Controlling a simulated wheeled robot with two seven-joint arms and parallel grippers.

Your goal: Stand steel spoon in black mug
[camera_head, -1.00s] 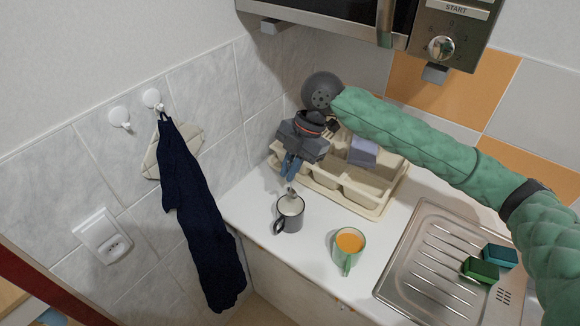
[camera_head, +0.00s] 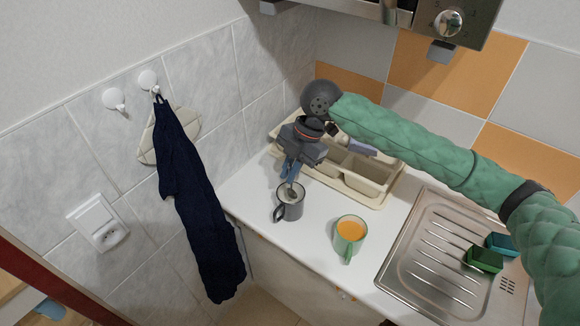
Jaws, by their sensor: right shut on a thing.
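The black mug (camera_head: 291,210) stands upright on the white counter, its handle to the left and something pale inside. My right gripper (camera_head: 290,174) is just above the mug, pointing down, shut on the steel spoon (camera_head: 292,188). Only a short length of the spoon shows below the blue fingertips, and its lower end is at the mug's opening. I cannot tell whether it touches the mug's bottom. My left gripper is not in view.
A green cup (camera_head: 349,238) with orange contents stands right of the mug. A beige dish rack (camera_head: 378,199) is behind. A dark towel (camera_head: 196,205) hangs left. A microwave (camera_head: 440,22) is overhead.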

